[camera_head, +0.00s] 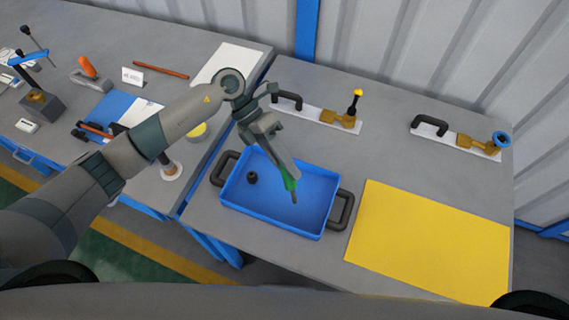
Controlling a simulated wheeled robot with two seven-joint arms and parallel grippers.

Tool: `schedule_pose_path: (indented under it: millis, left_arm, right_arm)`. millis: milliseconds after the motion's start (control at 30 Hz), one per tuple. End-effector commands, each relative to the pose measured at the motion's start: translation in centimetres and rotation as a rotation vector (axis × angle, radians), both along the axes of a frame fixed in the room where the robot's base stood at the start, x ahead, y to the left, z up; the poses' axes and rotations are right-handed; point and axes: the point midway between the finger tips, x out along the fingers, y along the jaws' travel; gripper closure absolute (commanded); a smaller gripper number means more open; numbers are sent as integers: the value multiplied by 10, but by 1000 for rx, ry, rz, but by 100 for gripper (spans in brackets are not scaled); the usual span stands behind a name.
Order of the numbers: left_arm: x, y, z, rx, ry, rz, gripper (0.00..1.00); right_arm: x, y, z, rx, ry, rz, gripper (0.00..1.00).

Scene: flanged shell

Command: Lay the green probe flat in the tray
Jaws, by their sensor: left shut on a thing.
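The green probe (289,182) is in my left gripper (284,168), which comes in from the upper left and points down over the blue tray (271,231). The gripper is shut on the probe. The probe hangs steeply tilted, with its dark tip low, over the right half of the tray. I cannot tell whether the tip touches the tray floor. A small black round piece (252,177) sits in the tray's left part. The tray has dark handles on its left and right ends. My right gripper is not in view.
A yellow mat (430,240) lies right of the tray. Two white plates with black handles and brass fittings (338,118) (478,143) stand at the back. The left bench holds a blue sheet (108,108), an orange-handled tool (88,67) and a small sign (132,76).

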Motion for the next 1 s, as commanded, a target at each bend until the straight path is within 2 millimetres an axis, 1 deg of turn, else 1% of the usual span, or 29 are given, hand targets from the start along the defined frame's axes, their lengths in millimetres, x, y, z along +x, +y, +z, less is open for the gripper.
schedule_pose_path:
  millis: [33, 200, 400, 500, 700, 1000]
  left_arm:
    - [-2, -1, 1, -16, 38, 93, 100]
    - [0, -5, -6, -78, 126, 376, 100]
    - [0, -2, -15, -160, 196, 642, 100]
    - [1, 0, -20, -199, 215, 739, 100]
    - [1, 4, -27, -245, 231, 851, 100]
    - [2, 5, -29, -255, 233, 871, 100]
  right_arm:
    - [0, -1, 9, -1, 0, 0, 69]
    - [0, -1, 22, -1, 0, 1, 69]
    - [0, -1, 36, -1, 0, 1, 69]
    - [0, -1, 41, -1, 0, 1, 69]
    - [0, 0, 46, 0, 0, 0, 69]
    - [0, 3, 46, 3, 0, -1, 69]
